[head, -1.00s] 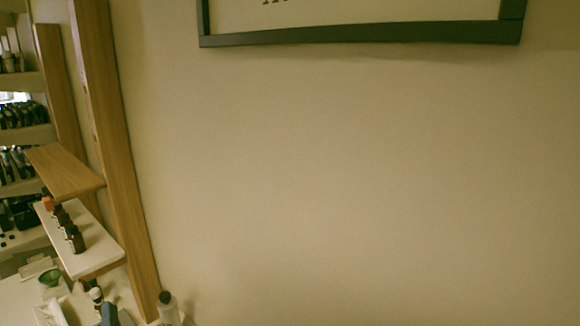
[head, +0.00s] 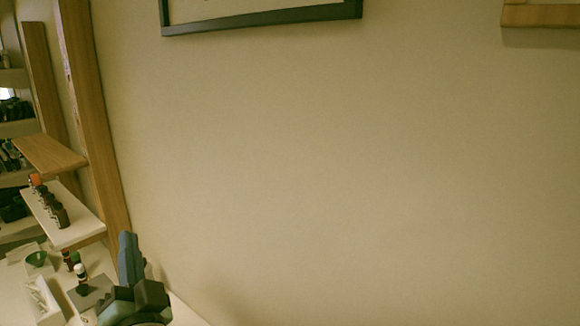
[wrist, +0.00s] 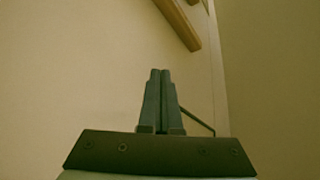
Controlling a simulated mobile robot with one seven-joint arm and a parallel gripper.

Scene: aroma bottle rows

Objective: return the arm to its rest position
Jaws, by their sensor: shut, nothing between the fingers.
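My gripper (wrist: 160,74) points up in the middle of the wrist view, its two dark fingers side by side and shut with nothing between them. In the head view my gripper (head: 127,238) shows at the lower left above the white counter, in front of the wall. It is apart from the bottles and the shelf. Part of my arm below it is cut off by the bottom edge of the picture.
A small white shelf (head: 78,232) holds a row of brown bottles (head: 60,214), one with an orange cap (head: 36,180). Wooden posts (head: 92,130) stand at the left. On the counter are a green bowl (head: 37,258), a white tray (head: 44,304) and small bottles (head: 81,278).

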